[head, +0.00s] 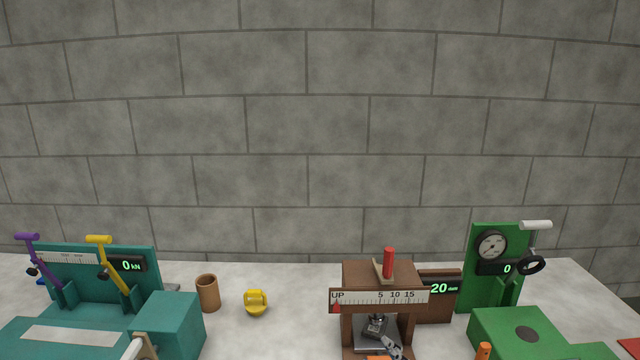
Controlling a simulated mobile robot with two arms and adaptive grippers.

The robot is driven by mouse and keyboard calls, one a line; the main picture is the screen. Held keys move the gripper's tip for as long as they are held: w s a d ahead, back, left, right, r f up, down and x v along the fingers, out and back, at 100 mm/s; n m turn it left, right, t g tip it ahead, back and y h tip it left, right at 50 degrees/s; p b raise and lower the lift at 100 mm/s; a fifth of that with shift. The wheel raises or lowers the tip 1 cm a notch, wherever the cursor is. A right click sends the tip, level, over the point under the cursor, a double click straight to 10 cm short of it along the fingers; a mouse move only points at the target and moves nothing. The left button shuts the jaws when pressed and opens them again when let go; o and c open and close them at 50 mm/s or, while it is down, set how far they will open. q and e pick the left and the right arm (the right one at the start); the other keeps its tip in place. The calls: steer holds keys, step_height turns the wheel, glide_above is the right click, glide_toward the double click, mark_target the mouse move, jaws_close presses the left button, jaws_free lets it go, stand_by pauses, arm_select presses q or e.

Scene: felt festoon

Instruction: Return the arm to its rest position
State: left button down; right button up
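Neither of my grippers shows clearly in the head view. A small grey jointed metal piece (392,346) sits at the bottom edge in front of the brown machine (382,274); I cannot tell what it belongs to. The brown machine has a red-tipped lever (389,262) standing nearly upright, a scale marked UP, 5, 10, 15 and a display (440,288) reading 20. Whatever lies below the frame's lower edge is hidden.
At left stands a teal machine (175,322) with purple and yellow levers and a 0 kN display. A brown cup (208,293) and a yellow object (256,302) stand on the pale table (285,335). At right is a green machine (515,330) with a dial.

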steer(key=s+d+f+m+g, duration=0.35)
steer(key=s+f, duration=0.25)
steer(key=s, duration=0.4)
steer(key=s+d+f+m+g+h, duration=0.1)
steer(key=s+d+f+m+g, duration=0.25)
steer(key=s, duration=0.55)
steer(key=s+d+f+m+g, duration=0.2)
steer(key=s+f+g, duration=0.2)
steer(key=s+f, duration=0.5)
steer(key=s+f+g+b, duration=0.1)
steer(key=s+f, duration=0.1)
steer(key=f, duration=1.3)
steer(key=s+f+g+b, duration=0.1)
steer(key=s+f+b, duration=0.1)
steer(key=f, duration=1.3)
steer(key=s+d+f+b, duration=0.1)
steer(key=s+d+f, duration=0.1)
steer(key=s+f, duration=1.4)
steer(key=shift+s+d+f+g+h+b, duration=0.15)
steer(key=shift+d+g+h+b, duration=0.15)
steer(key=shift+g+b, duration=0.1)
